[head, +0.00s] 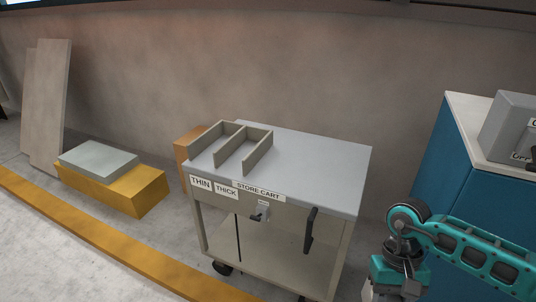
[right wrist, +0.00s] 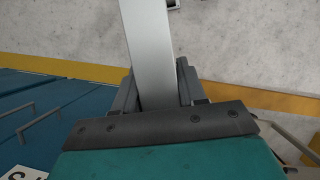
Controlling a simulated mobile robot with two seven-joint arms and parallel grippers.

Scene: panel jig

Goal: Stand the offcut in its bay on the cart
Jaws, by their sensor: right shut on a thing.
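My right gripper (right wrist: 158,88) is shut on a long, flat light-grey piece, which looks like the offcut (right wrist: 148,40); it runs from between the fingers out past the top of the right wrist view. In the head view my right arm is at the lower right, and its fingers and the held piece are hidden or out of frame. The store cart (head: 325,165) has a grey top with a rack (head: 258,155) of upright dividers forming two bays, both empty. The bays are labelled THIN (head: 201,183) and THICK (head: 226,190). My left gripper is not in view.
A blue cabinet (head: 435,165) with a grey box (head: 510,125) on top stands right of the cart. A grey slab (head: 98,159) lies on a yellow block (head: 140,190) at left; tall boards (head: 48,105) lean on the wall. The cart top's right part is clear.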

